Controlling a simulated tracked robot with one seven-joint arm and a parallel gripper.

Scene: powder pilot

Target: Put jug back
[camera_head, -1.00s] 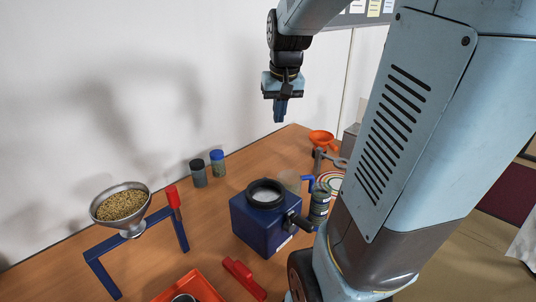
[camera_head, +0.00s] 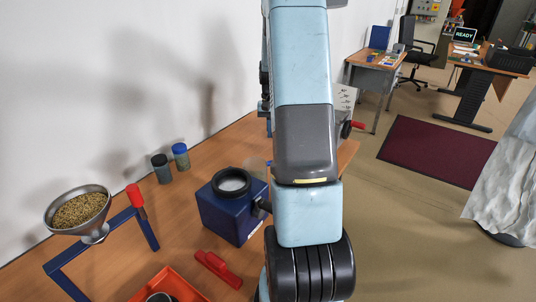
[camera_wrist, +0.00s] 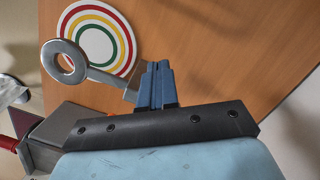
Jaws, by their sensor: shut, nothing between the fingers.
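My gripper (camera_wrist: 159,66) is shut and empty in the wrist view. Its blue fingers are over the wooden table, just right of a grey metal arm with a ring end (camera_wrist: 66,61). A round mat with coloured rings (camera_wrist: 92,38) lies beyond, partly under that ring, with nothing standing on it in the visible part. In the head view my arm hides most of my gripper and the table behind. A pale see-through shape (camera_head: 257,167) shows behind the blue box; I cannot tell whether it is the jug. No jug is clearly visible elsewhere.
A blue box (camera_head: 232,212) with a black-rimmed opening stands mid-table. Left are two lidded jars (camera_head: 161,168) (camera_head: 180,156), a grain-filled funnel (camera_head: 92,232) on a blue stand, and a red-orange tray (camera_head: 180,285). A grey block (camera_wrist: 75,125) is near my gripper at lower left.

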